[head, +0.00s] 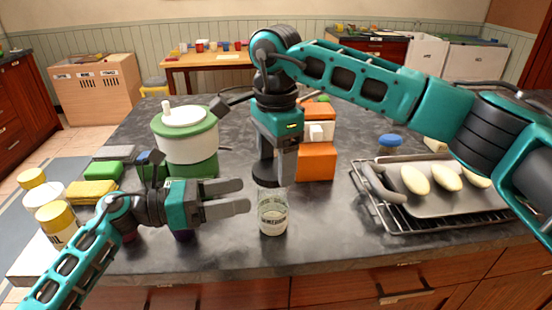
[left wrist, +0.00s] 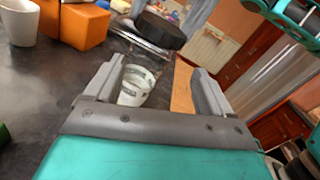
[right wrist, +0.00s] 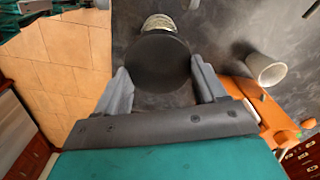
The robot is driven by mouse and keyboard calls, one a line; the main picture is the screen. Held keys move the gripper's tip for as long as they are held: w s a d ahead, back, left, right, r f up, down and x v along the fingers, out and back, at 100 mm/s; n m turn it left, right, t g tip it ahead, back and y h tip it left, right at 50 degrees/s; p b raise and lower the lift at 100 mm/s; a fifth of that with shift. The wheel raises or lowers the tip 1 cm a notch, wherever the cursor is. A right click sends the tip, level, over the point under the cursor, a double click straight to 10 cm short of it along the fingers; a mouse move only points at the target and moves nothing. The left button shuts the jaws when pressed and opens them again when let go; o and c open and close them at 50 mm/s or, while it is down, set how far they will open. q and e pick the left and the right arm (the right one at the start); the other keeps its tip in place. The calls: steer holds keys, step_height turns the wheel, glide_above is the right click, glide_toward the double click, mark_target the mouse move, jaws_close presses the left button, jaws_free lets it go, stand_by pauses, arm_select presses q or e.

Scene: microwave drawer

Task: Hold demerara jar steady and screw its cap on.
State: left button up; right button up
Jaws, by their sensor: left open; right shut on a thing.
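The demerara jar (head: 273,221) is clear glass with a pale label and stands upright on the dark counter. It also shows in the left wrist view (left wrist: 134,90). The black cap (head: 266,181) is at the jar's top; I cannot tell whether it touches the rim. It shows as a wide dark disc in the right wrist view (right wrist: 158,62). My right gripper (head: 276,172) points down from above, shut on the cap. My left gripper (head: 246,196) is open at the jar's left, its fingertips just short of the glass, and the jar shows between them in the left wrist view.
An orange box (head: 316,163) with a white cup (head: 316,133) stands behind the jar. A tray (head: 440,203) with pale oval items is at right. A green and white pot (head: 187,140) is behind my left gripper. The counter (head: 325,225) is clear right of the jar.

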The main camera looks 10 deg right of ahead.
mark_target(268, 214)
arm_select(q)
steer(key=m+g+y, duration=0.1)
steer(key=w+f+m+y, duration=0.1)
steer(key=m, duration=0.1)
steer(key=w+a+f+m+g+y, duration=0.1)
steer(key=y, duration=0.1)
steer(key=shift+f+g, duration=0.15)
steer(key=shift+g, duration=0.15)
steer(key=shift+w+a+f+m+y, duration=0.3)
steer(key=shift+a+m+y, duration=0.15)
steer(key=shift+m+y, duration=0.2)
steer(key=shift+d+f, duration=0.1)
steer(key=shift+f, duration=0.05)
steer(key=x, duration=0.9)
steer(key=shift+s+d+f, duration=0.1)
steer(key=shift+d+f, duration=0.1)
steer(key=shift+d, duration=0.05)
steer(key=c, duration=0.6)
